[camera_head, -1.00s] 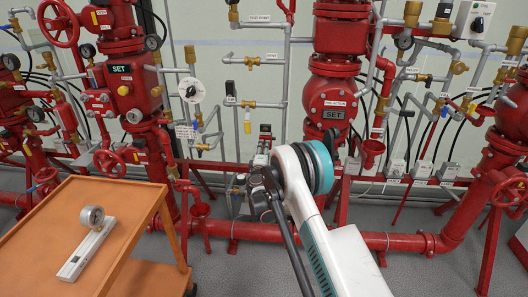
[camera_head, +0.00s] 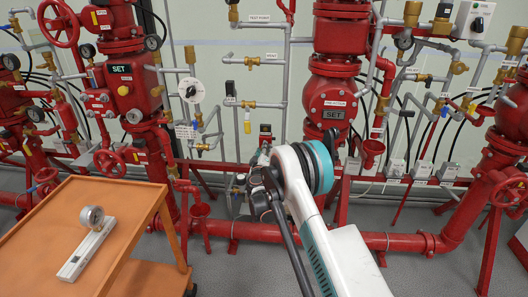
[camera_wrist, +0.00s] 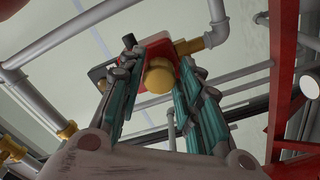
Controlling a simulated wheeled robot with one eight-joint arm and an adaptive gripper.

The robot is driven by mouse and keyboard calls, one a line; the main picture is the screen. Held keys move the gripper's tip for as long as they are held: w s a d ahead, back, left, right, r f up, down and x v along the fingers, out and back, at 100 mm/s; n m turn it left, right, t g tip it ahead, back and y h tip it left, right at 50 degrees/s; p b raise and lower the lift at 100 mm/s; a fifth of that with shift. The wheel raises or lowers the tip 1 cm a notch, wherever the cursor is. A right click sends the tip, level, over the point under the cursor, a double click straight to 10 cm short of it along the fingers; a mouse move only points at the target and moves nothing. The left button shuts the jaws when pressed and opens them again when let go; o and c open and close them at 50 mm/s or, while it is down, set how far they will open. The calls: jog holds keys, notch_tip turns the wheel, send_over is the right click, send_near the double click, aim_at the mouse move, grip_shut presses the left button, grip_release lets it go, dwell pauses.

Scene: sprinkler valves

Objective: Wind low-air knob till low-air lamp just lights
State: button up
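In the wrist view a round brass-yellow knob (camera_wrist: 160,75) sticks out of a small red body (camera_wrist: 155,47) on the pipework. My gripper (camera_wrist: 157,70) has its two teal-and-grey fingers apart, one on each side of the knob. The right finger is close to the knob and a small gap shows on the left; contact cannot be made out. In the head view my gripper (camera_head: 262,160) is at the pipes left of my white arm, partly hidden by it. I cannot make out a lit low-air lamp.
Grey pipes and small valves surround the gripper closely. An orange trolley (camera_head: 115,255) with a gauge (camera_head: 92,218) on a bar stands front left.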

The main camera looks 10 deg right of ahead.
jog(key=shift+o, duration=0.3)
jog(key=v, duration=0.7)
jog(key=shift+r, duration=0.1)
jog(key=s+d+r+m+g+h, duration=0.1)
jog(key=s+d+r+m+g, duration=0.15)
jog(key=r, duration=0.55)
jog(key=s+d+r+m+g, duration=0.1)
jog(key=s+d+r, duration=0.2)
jog(key=r, duration=0.4)
jog(key=s+d+r+m+g, duration=0.25)
jog(key=s+r, duration=0.55)
jog(key=s, duration=0.6)
jog(key=s+a+f+g+y, duration=0.1)
jog(key=s+a+y, duration=0.1)
jog(key=s, duration=0.9)
jog(key=s+a+f+g+y, duration=0.1)
jog(key=s+a+y, duration=0.1)
jog(key=s, duration=1)
jog(key=s+a+f+m+g+y, duration=0.1)
jog(key=s+g+y, duration=0.1)
jog(key=s, duration=0.9)
jog(key=shift+s+a+f+y, duration=0.15)
jog(key=shift+s+a+y, duration=0.15)
jog(key=shift+a, duration=0.1)
